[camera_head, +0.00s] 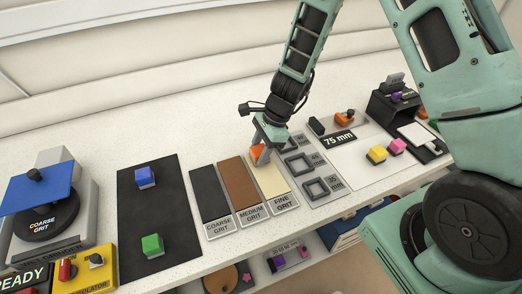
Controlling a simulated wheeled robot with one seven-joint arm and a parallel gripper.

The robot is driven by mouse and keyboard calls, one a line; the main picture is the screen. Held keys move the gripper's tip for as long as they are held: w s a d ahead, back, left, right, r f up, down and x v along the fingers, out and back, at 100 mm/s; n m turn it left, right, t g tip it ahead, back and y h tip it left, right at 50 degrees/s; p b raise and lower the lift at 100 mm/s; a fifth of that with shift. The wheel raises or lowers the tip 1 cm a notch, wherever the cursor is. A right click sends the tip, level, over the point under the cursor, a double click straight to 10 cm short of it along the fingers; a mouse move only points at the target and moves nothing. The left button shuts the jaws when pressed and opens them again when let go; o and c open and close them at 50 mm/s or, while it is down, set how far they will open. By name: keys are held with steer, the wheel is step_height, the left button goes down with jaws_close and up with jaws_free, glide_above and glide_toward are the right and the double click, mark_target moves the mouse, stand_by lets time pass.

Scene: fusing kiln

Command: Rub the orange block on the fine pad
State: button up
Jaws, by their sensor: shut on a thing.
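The orange block (257,153) is at the upper part of the fine pad, and I cannot tell from this view whether it touches the pad. My gripper (262,150) points down there and is shut on the orange block, hiding part of it. The fine pad (274,184) is a cream strip labelled FINE GRIT, the rightmost of three strips on a grey base. The medium pad (240,187) is brown and lies beside it. The coarse pad (208,195) is dark grey and lies farthest left.
A black mat (149,207) carries a blue block (145,177) and a green block (152,245). A wet grinder (50,215) stands far left. Square frames (315,189) lie right of the pads, and yellow (376,155) and pink (397,146) blocks sit further right.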

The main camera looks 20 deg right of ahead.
steer(key=shift+s+b, duration=2.85)
steer(key=shift+s, duration=1.65)
steer(key=shift+w+r+p, duration=0.15)
steer(key=shift+w+p, duration=0.6)
steer(key=shift+w, duration=0.1)
steer(key=shift+w+p, duration=2.6)
steer(key=shift+w, duration=1.05)
steer(key=shift+s+f+b, duration=0.3)
steer(key=shift+s+b, duration=0.2)
steer(key=shift+s, duration=0.05)
steer(key=shift+s+r+b, duration=0.1)
steer(key=shift+s+b, duration=2.5)
steer(key=shift+s, duration=1.35)
steer(key=shift+w+r+p, duration=0.2)
steer(key=shift+w+p, duration=0.6)
steer(key=shift+w+f+p, duration=0.15)
steer(key=shift+w+p, duration=2.55)
steer(key=shift+w, duration=1)
steer(key=shift+s+f+b, duration=0.15)
steer(key=shift+s+b, duration=0.75)
steer(key=shift+s, duration=0.35)
